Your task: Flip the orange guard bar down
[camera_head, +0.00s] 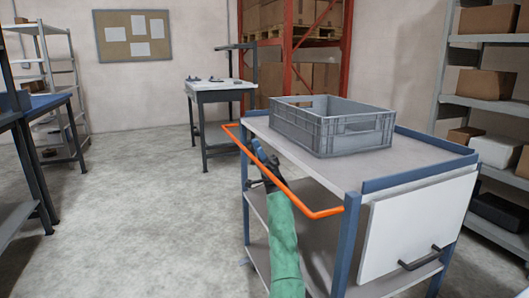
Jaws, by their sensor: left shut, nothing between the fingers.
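The orange guard bar (305,205) runs along the left side of the blue-framed cart (432,160). It sticks out from the cart's side at about the height of the top shelf. My left arm, in a green sleeve, rises from the bottom of the view. My left gripper (261,150) is at the middle of the bar, shut and empty. It overlaps the bar in the picture; I cannot tell whether it touches it. My right gripper is out of view.
A grey crate (350,143) stands on the cart's top shelf. A white panel (415,228) with a dark handle is on the cart's near end. Shelving with boxes (485,85) stands close on the right. The floor (140,225) left of the cart is clear.

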